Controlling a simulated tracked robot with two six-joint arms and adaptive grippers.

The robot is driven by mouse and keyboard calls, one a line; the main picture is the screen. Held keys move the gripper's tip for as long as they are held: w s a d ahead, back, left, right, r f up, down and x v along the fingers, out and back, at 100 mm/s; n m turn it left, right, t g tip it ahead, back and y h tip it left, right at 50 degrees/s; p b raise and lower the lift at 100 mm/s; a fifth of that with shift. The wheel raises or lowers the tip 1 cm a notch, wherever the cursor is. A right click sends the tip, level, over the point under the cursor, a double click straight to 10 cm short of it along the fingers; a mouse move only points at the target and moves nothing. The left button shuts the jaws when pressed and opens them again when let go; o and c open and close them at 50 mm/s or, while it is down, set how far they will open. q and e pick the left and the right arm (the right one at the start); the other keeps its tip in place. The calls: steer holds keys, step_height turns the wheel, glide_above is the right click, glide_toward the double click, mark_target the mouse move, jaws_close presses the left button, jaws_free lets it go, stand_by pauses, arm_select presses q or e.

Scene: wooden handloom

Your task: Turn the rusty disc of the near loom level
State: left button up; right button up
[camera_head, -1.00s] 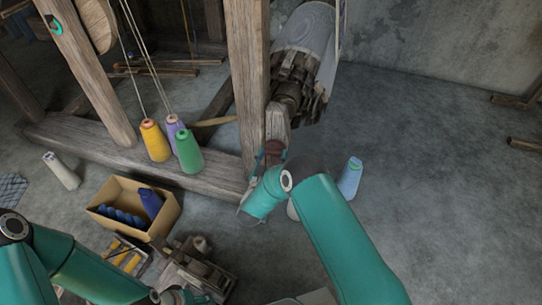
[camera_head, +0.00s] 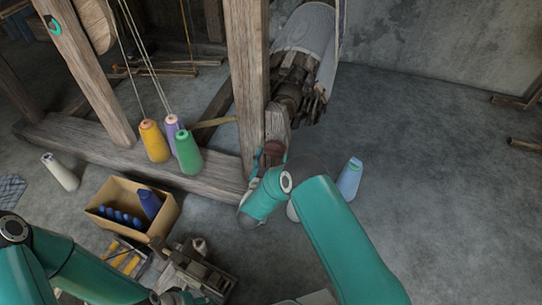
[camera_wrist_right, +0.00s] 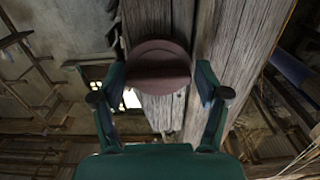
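The rusty disc (camera_head: 273,148) is dark reddish brown and sits on the wooden post of the near loom. In the right wrist view the disc (camera_wrist_right: 158,62) is large, in front of grey weathered planks. My right gripper (camera_head: 270,158) is at the disc in the head view. In the wrist view its fingers (camera_wrist_right: 160,82) stand on either side of the disc, with a narrow gap showing at each side. My left arm comes in at the lower left. Its gripper (camera_head: 182,297) is partly cut off at the bottom edge, and its fingers cannot be made out.
Yellow, purple and green cones (camera_head: 188,153) stand on the loom's base beam. A cardboard box (camera_head: 160,222) with blue spools lies in front of it. The floor (camera_head: 450,190) farther right is clear.

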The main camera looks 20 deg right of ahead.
steer(key=shift+o, duration=1.1)
steer(key=shift+r, duration=0.1)
steer(key=v, duration=1.2)
steer(key=shift+d, duration=0.15)
